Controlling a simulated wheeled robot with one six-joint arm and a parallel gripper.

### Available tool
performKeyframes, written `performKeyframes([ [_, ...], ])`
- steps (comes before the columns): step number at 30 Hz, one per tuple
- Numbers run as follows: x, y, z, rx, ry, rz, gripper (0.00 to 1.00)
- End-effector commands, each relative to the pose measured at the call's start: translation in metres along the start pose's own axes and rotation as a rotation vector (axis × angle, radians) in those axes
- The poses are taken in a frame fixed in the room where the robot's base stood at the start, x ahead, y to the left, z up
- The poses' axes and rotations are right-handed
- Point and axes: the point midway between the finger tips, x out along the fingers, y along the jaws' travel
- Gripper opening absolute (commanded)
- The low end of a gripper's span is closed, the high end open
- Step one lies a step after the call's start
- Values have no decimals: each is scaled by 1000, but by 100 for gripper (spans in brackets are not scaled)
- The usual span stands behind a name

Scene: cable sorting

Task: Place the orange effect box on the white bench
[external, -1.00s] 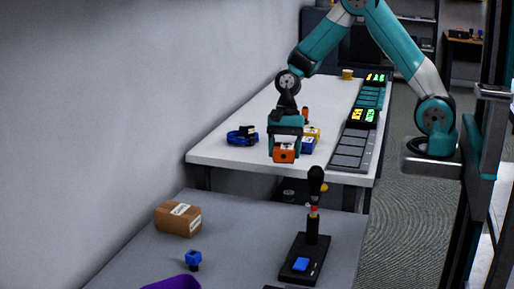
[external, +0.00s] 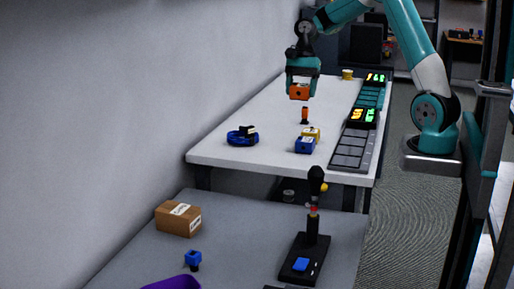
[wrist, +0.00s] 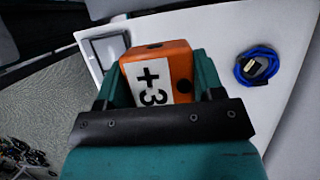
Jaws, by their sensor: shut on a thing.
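The orange effect box (external: 299,91) is held between the fingers of my gripper (external: 302,82), above the white bench (external: 222,152) and clear of its top. In the wrist view the orange box (wrist: 178,56) sits between both fingers, with a white label reading "+3" facing the camera. The white bench also shows in the wrist view (wrist: 225,42), below the box. My gripper (wrist: 155,85) is shut on the box there.
On the bench stand a blue box (external: 304,146), a yellow box (external: 312,132), a small orange-and-black item (external: 305,115), a coiled blue cable (external: 236,138) and a yellow cup (external: 347,74). Dark panels with lit displays (external: 362,117) line the right edge. The bench's left middle is bare.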

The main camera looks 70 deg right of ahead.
Motion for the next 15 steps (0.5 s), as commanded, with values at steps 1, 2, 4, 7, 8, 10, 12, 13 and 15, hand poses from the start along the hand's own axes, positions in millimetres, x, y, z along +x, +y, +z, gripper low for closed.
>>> performKeyframes([
  [1, 1, 0, -1, 0, 0, 0, 34],
  [2, 3, 0, -2, 0, -1, 1, 34],
  [4, 13, 0, -5, 1, -2, 2, 34],
  [7, 35, 1, -14, 2, -3, 5, 34],
  [8, 43, 1, -17, 2, -4, 5, 34],
  [10, 62, 1, -25, 2, -3, 6, 34],
  [12, 80, 1, -32, 2, -4, 6, 34],
  [13, 88, 1, -35, 1, -3, 7, 34],
  [15, 105, 1, -42, 1, -3, 6, 34],
])
